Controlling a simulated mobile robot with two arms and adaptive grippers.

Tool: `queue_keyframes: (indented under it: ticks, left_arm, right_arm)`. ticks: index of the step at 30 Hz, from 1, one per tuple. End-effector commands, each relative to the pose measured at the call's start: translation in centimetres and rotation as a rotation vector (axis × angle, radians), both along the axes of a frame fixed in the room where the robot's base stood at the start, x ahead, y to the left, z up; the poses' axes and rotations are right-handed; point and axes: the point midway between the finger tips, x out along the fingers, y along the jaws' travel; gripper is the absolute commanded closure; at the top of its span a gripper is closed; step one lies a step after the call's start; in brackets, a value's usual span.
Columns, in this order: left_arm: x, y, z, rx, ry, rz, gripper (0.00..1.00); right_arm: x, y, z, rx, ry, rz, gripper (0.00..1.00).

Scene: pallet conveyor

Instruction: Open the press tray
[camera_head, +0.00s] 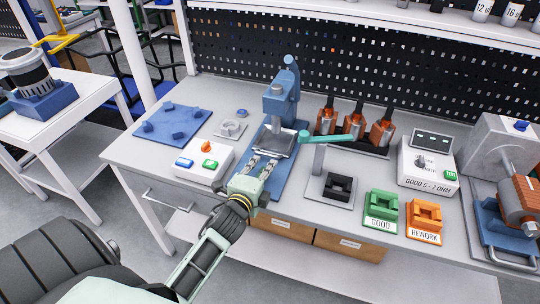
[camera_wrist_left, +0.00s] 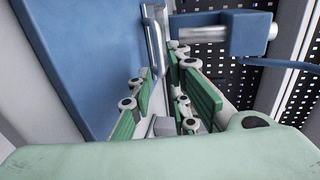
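The blue press (camera_head: 281,98) stands on a blue base (camera_head: 281,182) in the middle of the bench. Its grey metal tray (camera_head: 283,147) sits low at the front, under the press head. My left gripper (camera_head: 260,164) is over the blue base, just in front of the tray, with its two fingers apart and pointing at it. In the left wrist view, the green-padded fingers (camera_wrist_left: 165,100) have a gap between them, and a silver bar (camera_wrist_left: 154,35) lies just beyond the tips. I see no contact with it. My right gripper is not in view.
A button box (camera_head: 197,163) is left of my left gripper. A teal lever (camera_head: 322,136) and black fixture (camera_head: 340,187) stand to the right, with the green GOOD holder (camera_head: 380,210) and orange REWORK holder (camera_head: 423,220) farther right. Orange-based tools (camera_head: 382,132) stand behind.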

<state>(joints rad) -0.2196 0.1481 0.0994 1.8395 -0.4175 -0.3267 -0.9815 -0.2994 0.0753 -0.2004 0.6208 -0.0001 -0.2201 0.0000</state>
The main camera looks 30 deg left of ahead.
Motion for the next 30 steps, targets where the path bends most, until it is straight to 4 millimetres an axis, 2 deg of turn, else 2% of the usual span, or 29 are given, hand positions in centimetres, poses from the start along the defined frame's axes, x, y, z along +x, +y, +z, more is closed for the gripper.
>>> queue_keyframes:
  ticks: [6,12,23,28,30]
  left_arm:
    - [3.6,0.9,-0.5,0.0,-0.002,0.0,0.83]
    - [5.5,1.3,-1.1,0.0,-0.001,0.0,0.83]
    - [5.9,1.4,-1.3,0.0,0.0,0.0,0.84]
    - [5.9,1.4,-1.3,0.0,0.0,0.0,0.99]
    - [5.9,1.4,-1.3,0.0,0.0,0.0,1.0]
  right_arm:
    - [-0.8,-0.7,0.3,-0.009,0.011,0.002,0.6]
    - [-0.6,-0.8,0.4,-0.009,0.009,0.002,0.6]
    - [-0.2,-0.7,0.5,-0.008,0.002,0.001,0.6]
    - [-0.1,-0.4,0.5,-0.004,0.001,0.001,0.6]
    - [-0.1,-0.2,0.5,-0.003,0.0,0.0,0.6]
